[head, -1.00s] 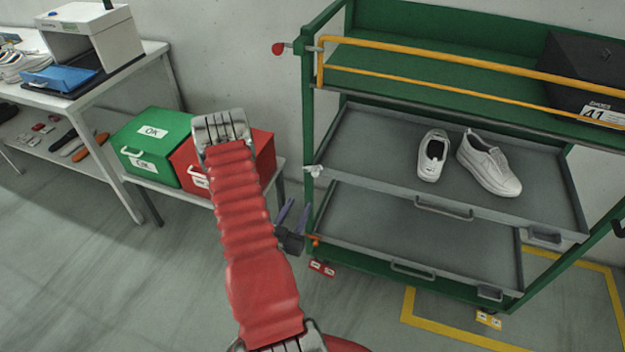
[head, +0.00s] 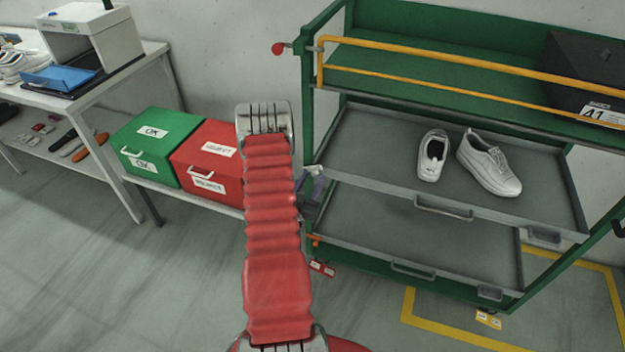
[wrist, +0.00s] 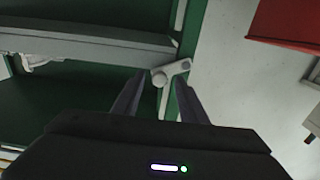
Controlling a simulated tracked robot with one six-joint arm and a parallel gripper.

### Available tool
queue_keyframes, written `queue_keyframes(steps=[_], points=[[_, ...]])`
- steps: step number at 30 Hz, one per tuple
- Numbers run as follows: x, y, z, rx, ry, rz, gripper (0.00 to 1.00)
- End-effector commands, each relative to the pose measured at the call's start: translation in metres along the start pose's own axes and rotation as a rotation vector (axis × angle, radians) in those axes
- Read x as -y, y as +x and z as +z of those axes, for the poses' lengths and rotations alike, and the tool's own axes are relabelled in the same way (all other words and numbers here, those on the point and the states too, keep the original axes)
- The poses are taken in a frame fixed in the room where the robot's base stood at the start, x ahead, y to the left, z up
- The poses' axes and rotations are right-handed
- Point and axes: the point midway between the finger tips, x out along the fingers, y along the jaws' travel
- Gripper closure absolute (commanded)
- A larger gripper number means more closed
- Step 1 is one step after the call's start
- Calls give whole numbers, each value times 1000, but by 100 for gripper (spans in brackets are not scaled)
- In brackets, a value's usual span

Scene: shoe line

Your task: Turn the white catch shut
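The white catch (wrist: 171,74) is on the green post of the trolley, at the corner of the upper grey tray (wrist: 100,42). In the wrist view it has a round knob and a short arm that slants up to the right. In the head view the catch is small and partly covered by my gripper (head: 312,188). My gripper (wrist: 158,98) is open, its two dark fingers apart, with the catch between and just beyond their tips. I see nothing held. Whether a finger touches the catch is unclear.
A pair of white shoes (head: 488,166) stands on the upper tray. An orange catch (head: 314,241) is lower on the same post. A yellow bar (head: 440,63) crosses the shelf above. A red box (head: 208,162) and a green box (head: 148,150) stand to the left.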

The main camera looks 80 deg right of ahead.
Motion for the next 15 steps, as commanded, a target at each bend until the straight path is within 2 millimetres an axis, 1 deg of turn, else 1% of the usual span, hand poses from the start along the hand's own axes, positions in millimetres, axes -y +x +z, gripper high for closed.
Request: queue_keyframes(steps=[3,11,15], points=[[0,5,0,-1,0,-1,61],[0,6,0,0,0,-1,61],[0,6,0,0,0,-1,70]])
